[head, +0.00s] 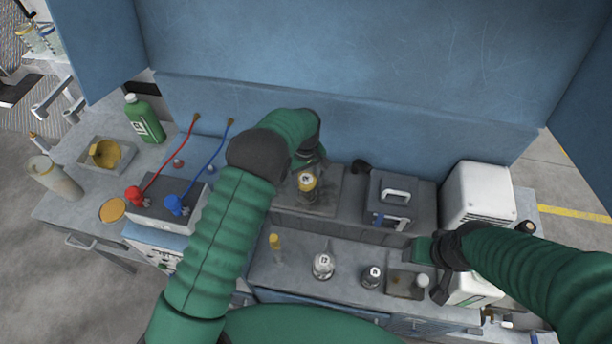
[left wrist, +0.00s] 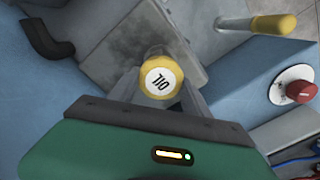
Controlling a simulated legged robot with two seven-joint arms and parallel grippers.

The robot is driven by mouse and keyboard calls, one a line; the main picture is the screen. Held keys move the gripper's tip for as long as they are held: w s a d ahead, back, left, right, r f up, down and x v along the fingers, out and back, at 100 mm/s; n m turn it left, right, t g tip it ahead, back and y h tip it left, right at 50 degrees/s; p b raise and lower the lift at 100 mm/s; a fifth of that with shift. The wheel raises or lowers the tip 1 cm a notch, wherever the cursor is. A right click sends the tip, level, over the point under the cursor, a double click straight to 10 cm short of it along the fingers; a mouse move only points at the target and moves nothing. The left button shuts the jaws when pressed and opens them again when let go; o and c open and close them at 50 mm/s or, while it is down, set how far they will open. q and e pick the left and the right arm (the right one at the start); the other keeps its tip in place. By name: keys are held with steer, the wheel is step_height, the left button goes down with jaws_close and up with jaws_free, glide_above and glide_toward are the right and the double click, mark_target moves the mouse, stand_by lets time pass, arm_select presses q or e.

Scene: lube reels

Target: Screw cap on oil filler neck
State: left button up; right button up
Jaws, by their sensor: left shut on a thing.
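The yellow oil cap (head: 307,182), with a white top, sits over a grey plate in the middle of the bench in the head view. The filler neck under the cap is mostly hidden, so I cannot tell how the cap is seated. My right gripper (head: 425,252) is at the right, over the front bench, away from the cap; its fingers do not show clearly.
A grey case (head: 390,200) lies right of the cap. Red (head: 134,196) and blue (head: 174,204) connectors with cables are at left.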

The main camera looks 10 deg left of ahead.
arm_select(q)
steer(key=shift+f, duration=0.15)
steer(key=shift+m, duration=1.1)
steer(key=m, duration=0.3)
steer(key=shift+b, duration=0.3)
steer(key=m, duration=0.3)
steer(key=shift+d, duration=0.1)
steer(key=m, duration=0.7)
steer(key=shift+d, duration=0.1)
